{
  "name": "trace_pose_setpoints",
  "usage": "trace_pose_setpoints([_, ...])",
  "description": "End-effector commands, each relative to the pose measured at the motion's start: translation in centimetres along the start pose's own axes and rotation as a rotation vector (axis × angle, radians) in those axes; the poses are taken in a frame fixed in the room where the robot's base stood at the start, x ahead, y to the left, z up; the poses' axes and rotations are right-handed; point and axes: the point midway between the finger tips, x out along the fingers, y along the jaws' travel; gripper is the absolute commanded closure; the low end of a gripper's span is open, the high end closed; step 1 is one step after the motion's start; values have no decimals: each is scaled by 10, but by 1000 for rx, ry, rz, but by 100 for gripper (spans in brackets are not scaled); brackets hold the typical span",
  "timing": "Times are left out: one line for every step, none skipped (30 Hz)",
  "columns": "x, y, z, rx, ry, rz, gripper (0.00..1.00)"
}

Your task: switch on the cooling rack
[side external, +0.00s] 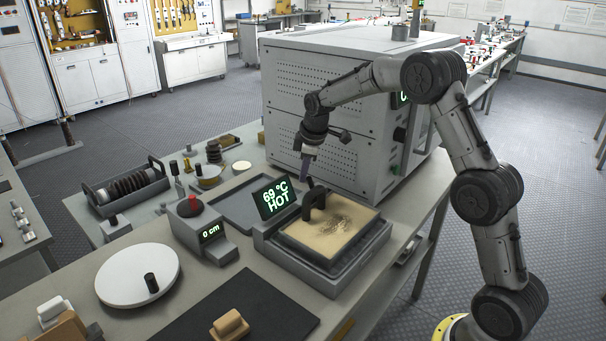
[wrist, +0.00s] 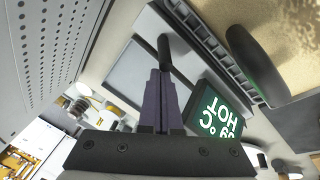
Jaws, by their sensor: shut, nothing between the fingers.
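The cooling rack is not labelled; the likeliest unit is a grey frame (side external: 333,281) with a sand bed and a slotted edge. Its display (side external: 277,197) reads 69 °C HOT in green; it also shows upside down in the wrist view (wrist: 219,115). A black arched piece (side external: 314,203) stands on the sand. My gripper (side external: 305,178) is shut and empty, pointing down above the unit's back, behind the display. In the wrist view its purple fingertips (wrist: 160,73) overlap the base of a short dark rod (wrist: 164,48), perhaps a switch lever. I cannot tell whether they touch.
A large grey oven-like cabinet (side external: 325,110) stands close behind my gripper. An empty grey tray (side external: 235,208) lies left of the display. A box with a red button (side external: 190,206) reads 0 cm. A white disc (side external: 130,277) with a black knob is at front left.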

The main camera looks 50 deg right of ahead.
Motion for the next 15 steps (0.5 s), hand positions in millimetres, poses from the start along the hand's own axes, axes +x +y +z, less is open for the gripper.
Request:
trace_pose_setpoints([0, 1, 1, 3, 4, -8, 100])
trace_pose_setpoints([0, 2, 1, 6, 8, -13, 100])
trace_pose_setpoints([0, 2, 2, 8, 12, -19, 100])
trace_pose_setpoints([0, 2, 2, 9, 16, -25, 100])
trace_pose_setpoints([0, 3, 2, 12, 20, -32, 100])
trace_pose_setpoints([0, 4, 3, 16, 27, -41, 100])
trace_pose_setpoints([0, 4, 3, 19, 33, -49, 100])
trace_pose_setpoints([-1, 6, 4, 23, 40, -58, 100])
trace_pose_setpoints([-1, 6, 5, 28, 50, -73, 100])
trace_pose_setpoints([-1, 8, 5, 34, 59, -85, 100])
trace_pose_setpoints([-2, 8, 6, 34, 64, -92, 100])
trace_pose_setpoints([-2, 10, 6, 31, 62, -89, 100])
trace_pose_setpoints([-2, 11, 7, 31, 61, -89, 100])
trace_pose_setpoints([-2, 12, 8, 31, 61, -90, 100])
trace_pose_setpoints([-2, 13, 10, 31, 60, -90, 100])
